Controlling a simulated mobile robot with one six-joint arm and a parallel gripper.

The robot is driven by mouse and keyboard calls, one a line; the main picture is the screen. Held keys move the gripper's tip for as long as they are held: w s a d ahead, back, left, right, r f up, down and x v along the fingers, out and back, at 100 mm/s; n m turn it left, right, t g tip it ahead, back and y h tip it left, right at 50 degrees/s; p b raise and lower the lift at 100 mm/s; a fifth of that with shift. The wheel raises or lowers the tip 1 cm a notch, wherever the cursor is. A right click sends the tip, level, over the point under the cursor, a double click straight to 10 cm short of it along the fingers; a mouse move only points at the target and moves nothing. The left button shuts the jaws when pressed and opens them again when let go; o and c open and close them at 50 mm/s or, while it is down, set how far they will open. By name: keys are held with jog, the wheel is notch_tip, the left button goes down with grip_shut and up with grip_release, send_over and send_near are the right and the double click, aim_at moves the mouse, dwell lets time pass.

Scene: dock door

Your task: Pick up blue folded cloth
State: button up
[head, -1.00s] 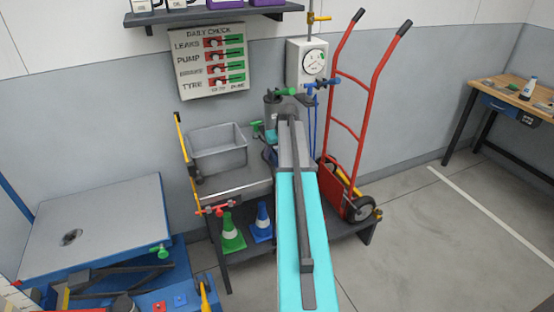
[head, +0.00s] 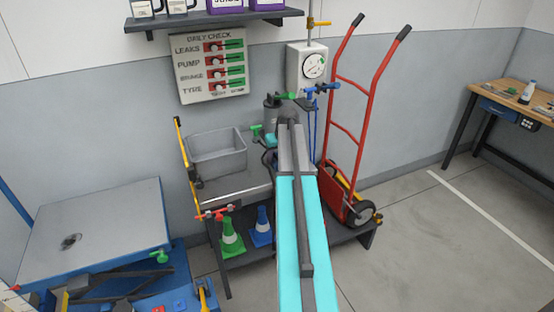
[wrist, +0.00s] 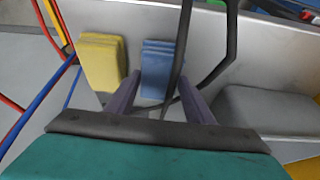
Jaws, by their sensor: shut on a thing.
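The blue folded cloth (wrist: 160,72) is in the wrist view, a small layered stack in the upper middle. My gripper (wrist: 161,84) has its two purple-grey fingers on either side of it, shut on the cloth. A dark cable crosses in front and hides part of the cloth and fingers. A yellow folded cloth (wrist: 101,62) is just left of the blue one, apart from it. In the head view my arm hides the gripper, and I cannot make out the blue cloth there.
A grey bin (head: 217,155) stands on the metal-topped bench (head: 237,190), left of my arm. A red hand truck (head: 347,130) is close on the right. A gauge box (head: 308,66) is on the wall behind. Cones (head: 231,238) stand below. Floor at right is clear.

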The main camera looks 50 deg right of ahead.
aim_at(276, 156)
jog(key=shift+r+b, duration=0.45)
jog(key=shift+r, duration=1.2)
jog(key=s+a+r+b, duration=0.1)
jog(key=s+a+b, duration=0.1)
jog(key=s+a, duration=0.8)
jog(key=shift+s+r, duration=0.35)
jog(key=shift+s, duration=0.9)
jog(key=shift+o, duration=1.1)
jog(key=shift+c, duration=0.6)
jog(key=shift+s, duration=0.1)
